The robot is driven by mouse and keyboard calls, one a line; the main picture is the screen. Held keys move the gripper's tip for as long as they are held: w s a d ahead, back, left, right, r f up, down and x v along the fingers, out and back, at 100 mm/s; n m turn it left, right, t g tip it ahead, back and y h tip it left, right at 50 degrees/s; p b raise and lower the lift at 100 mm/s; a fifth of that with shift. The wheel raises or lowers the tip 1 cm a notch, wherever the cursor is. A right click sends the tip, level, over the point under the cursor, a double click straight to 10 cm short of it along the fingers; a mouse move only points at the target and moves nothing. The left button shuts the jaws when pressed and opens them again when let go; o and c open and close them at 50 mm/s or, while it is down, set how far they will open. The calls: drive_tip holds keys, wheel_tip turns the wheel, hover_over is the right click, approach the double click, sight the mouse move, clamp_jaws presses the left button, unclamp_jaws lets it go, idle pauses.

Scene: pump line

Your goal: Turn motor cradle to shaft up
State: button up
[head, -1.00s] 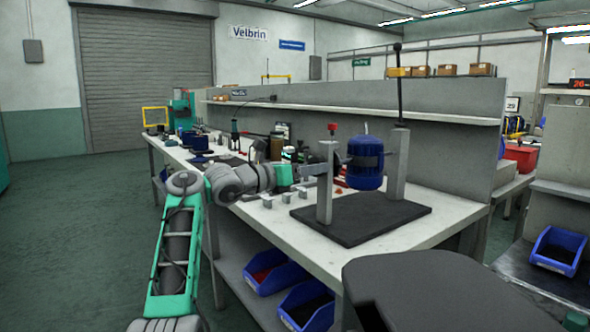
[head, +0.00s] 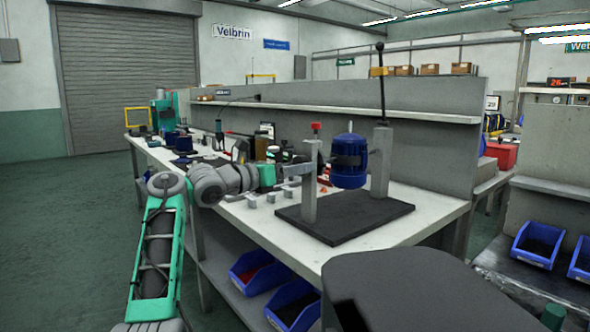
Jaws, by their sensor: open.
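The motor cradle (head: 309,196) has two grey posts on a dark base plate (head: 345,218) on the bench. A red knob (head: 316,127) tops the near post. A tall black rod (head: 381,80) with a ball end rises by the far post. My gripper (head: 296,170) is open beside the near post, left of the motor. Its fingertips are small here, and I cannot tell whether they touch the post.
Several small grey blocks (head: 250,201) lie on the bench left of the base plate. Bottles and tools stand farther back along the bench. Blue bins (head: 291,304) sit on the shelf below. A grey back panel (head: 420,150) runs behind the bench. Floor is clear at left.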

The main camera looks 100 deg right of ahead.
drive_tip(key=b+v, duration=0.2)
drive_tip(key=v, duration=0.5)
drive_tip(key=shift+w+a+b, duration=0.15)
drive_tip(key=shift+w+b, duration=0.15)
